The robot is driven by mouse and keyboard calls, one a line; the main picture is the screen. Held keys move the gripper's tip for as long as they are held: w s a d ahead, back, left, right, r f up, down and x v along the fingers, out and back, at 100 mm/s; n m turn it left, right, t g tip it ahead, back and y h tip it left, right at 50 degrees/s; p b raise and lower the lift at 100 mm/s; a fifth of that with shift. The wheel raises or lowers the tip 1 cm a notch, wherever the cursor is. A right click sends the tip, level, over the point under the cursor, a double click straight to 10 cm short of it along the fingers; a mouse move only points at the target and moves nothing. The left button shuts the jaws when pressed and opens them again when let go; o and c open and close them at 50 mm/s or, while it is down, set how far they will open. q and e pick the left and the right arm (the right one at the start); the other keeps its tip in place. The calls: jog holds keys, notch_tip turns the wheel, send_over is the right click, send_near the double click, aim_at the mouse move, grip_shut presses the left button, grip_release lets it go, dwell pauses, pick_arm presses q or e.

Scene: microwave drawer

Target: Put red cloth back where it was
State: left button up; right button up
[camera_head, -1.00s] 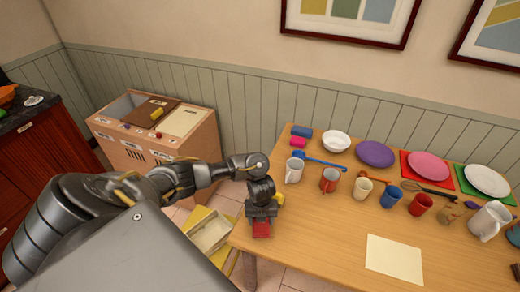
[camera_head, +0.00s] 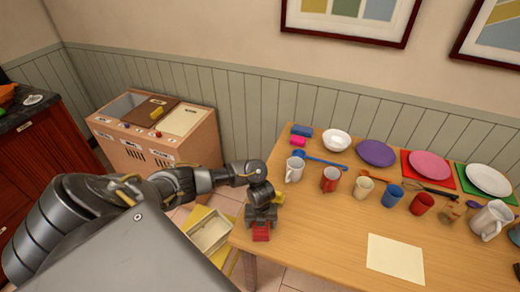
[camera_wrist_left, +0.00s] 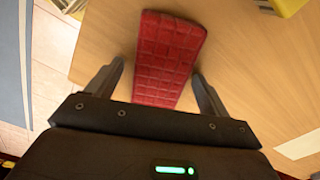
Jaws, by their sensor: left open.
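The red cloth (camera_wrist_left: 166,55) is a folded, quilted-looking slab lying on the wooden table in the left wrist view. It also shows in the head view (camera_head: 261,233), near the table's left edge, partly hidden under my gripper. My left gripper (camera_wrist_left: 157,80) is open, with one finger on either side of the cloth and a gap to each side. In the head view my left gripper (camera_head: 261,222) points down over the cloth. My right gripper is not in view.
The wooden table (camera_head: 320,235) is clear at its front middle, apart from a pale sheet (camera_head: 395,259). Blue and pink folded cloths (camera_head: 300,135), a white bowl (camera_head: 336,140) and several mugs stand farther back. A yellow piece (camera_head: 279,197) lies just behind my gripper.

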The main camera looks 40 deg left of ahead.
pick_arm(q)
jog(key=shift+r, duration=0.2)
notch_tip(320, 180, up, 12)
jog(key=p, duration=0.4)
jog(key=shift+p, duration=0.35)
